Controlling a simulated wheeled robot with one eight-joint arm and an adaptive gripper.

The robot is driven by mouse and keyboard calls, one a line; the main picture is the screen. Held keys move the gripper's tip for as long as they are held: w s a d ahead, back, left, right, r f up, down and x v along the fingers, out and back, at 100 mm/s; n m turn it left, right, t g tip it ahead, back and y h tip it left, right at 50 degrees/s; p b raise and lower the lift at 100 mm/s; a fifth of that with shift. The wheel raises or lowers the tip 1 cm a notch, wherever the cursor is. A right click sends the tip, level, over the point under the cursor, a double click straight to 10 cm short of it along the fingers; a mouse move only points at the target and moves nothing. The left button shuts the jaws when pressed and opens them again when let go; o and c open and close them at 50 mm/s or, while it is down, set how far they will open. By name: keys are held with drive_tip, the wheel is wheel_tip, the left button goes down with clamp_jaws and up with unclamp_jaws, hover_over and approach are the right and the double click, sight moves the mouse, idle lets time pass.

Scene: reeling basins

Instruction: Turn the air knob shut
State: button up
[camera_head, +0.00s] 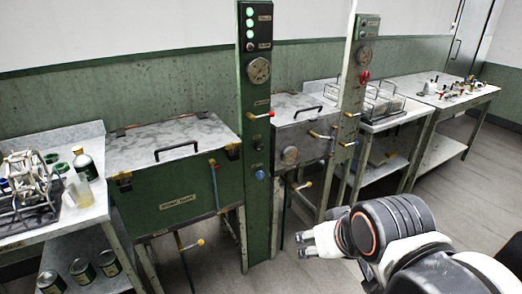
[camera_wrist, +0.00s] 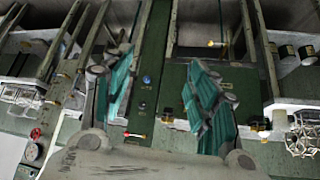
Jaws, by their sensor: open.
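A round blue knob (camera_head: 260,175) sits low on the front of the tall green column; it fits the air knob best, though its label is too small to read. It also shows in the wrist view (camera_wrist: 147,79), upside down, between my two teal-padded fingers. My gripper (camera_head: 305,243) is open and empty, right of the column's foot and lower than the knob in the head view. In the wrist view my gripper (camera_wrist: 158,62) has its fingers spread wide, apart from the knob. How far the knob is turned cannot be told.
The green column (camera_head: 257,215) also bears a gauge (camera_head: 259,70) and a red-handled lever (camera_head: 270,114). A green basin (camera_head: 175,190) stands left, with a yellow-tipped valve (camera_head: 200,242) below. A grey basin (camera_head: 300,135) stands right. Open floor lies in front.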

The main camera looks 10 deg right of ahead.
drive_tip(key=shift+w+r, duration=0.1)
drive_tip(key=w+a+r+n+t+y+p, duration=0.1)
drive_tip(key=w+r, duration=0.1)
drive_tip(key=w, duration=0.5)
drive_tip(key=w+a+r+n+y, duration=0.1)
drive_tip(key=w+r, duration=0.2)
drive_tip(key=w, duration=0.3)
drive_tip(key=n+t+y+p, duration=0.2)
drive_tip(key=n+t+p, duration=0.1)
drive_tip(key=n+t, duration=0.15)
hover_over(261, 148)
drive_tip(key=s+d, duration=0.4)
drive_tip(key=s, duration=0.8)
wheel_tip(261, 148, down, 14)
drive_tip(key=r, duration=0.1)
drive_tip(key=shift+m, duration=0.45)
drive_tip(key=b+x, duration=0.4)
drive_tip(key=x, duration=0.9)
drive_tip(key=shift+w+a+f, duration=0.1)
drive_tip(key=c, duration=1.1)
